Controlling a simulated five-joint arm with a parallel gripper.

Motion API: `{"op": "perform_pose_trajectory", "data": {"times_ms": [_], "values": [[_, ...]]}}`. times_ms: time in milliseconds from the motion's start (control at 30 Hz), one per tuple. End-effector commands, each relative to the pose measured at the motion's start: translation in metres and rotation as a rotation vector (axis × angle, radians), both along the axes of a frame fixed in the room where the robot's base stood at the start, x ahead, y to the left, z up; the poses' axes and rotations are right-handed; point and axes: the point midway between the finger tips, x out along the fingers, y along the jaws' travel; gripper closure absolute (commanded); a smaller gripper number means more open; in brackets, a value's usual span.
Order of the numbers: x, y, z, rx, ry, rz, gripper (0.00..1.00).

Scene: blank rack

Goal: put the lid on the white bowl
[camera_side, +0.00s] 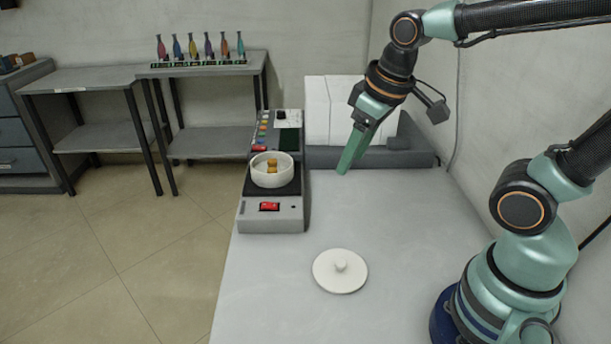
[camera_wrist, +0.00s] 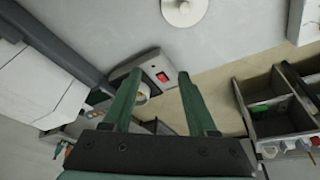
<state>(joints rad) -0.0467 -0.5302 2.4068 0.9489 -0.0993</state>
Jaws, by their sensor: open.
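The white bowl (camera_side: 271,171) stands upright and uncovered on the black top of a grey device, with small orange-brown pieces inside. In the wrist view only a small part of the bowl (camera_wrist: 142,93) shows beside my left finger. The round white lid (camera_side: 340,271) with a knob lies flat on the table in front of the device, knob up. The lid also shows at the top of the wrist view (camera_wrist: 184,10), cut by the frame edge. My gripper (camera_side: 345,168) is open and empty, above the table to the right of the bowl, apart from bowl and lid. Its two green fingers (camera_wrist: 166,98) are spread.
The grey device (camera_side: 271,216) has a red display at its front and a panel with coloured buttons behind. White boxes (camera_side: 335,108) stand at the table's back. Shelves with several coloured bottles (camera_side: 200,50) are beyond the table. The table around the lid is clear.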

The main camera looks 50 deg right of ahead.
Motion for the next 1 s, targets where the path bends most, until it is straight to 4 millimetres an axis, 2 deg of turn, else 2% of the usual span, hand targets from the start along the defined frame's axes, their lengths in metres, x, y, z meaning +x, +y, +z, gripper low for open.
{"op": "perform_pose_trajectory", "data": {"times_ms": [100, 267, 1000], "values": [[-0.004, -0.008, 0.014, 0.023, -0.101, -0.078, 0.42], [-0.007, -0.013, 0.022, 0.04, -0.166, -0.13, 0.42], [-0.007, -0.014, 0.023, 0.043, -0.175, -0.138, 0.42]]}}
